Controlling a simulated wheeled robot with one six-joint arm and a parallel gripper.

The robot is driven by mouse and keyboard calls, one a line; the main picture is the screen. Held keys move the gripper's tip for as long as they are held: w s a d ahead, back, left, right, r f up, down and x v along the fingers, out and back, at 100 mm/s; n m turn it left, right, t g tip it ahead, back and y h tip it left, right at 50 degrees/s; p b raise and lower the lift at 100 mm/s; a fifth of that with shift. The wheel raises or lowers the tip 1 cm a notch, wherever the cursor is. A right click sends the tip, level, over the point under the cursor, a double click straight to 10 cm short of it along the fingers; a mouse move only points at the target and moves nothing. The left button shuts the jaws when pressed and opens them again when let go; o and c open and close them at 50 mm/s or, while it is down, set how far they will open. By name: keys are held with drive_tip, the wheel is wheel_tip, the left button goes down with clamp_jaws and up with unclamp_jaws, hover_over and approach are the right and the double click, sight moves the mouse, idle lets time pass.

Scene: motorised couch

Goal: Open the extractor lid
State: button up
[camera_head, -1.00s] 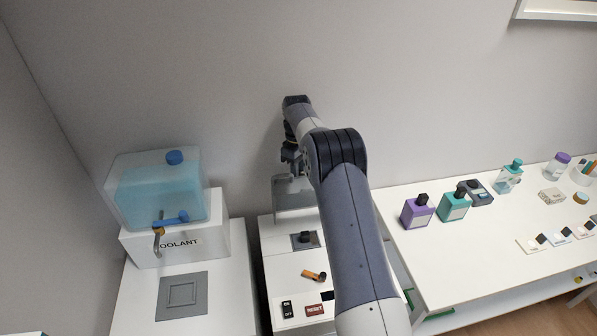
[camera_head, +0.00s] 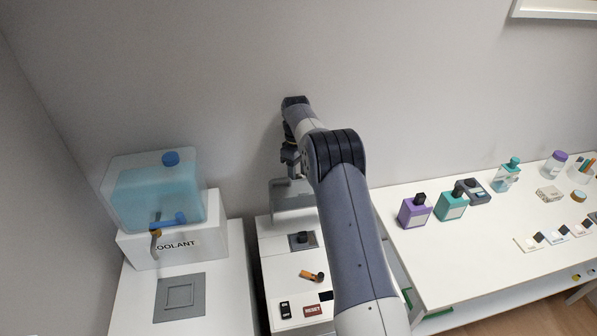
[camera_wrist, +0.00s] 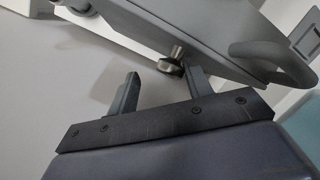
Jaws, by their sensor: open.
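The extractor is a white unit (camera_head: 282,270) below my arm, with a grey panel (camera_head: 292,205), which looks like its lid, standing raised at the back. In the wrist view a grey slab (camera_wrist: 215,35) with a curved handle (camera_wrist: 285,62) runs diagonally across the top; it seems to be this lid. My gripper (camera_wrist: 160,88) is open, its two fingers apart. The right finger is close to the slab and a small metal knob (camera_wrist: 172,62); I cannot tell if they touch. In the head view my gripper (camera_head: 289,165) is partly hidden by my arm above the panel.
A blue coolant tank (camera_head: 155,195) stands on a white box (camera_head: 200,242) to the left. A white table (camera_head: 460,262) with several bottles stands to the right. The wall is close behind.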

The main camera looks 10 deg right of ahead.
drive_tip(key=shift+s+f, duration=0.15)
drive_tip(key=shift+f, duration=0.2)
wheel_tip(320, 180, up, 11)
drive_tip(key=b, duration=0.1)
drive_tip(key=shift+f+b, duration=0.15)
drive_tip(key=shift+b, duration=0.2)
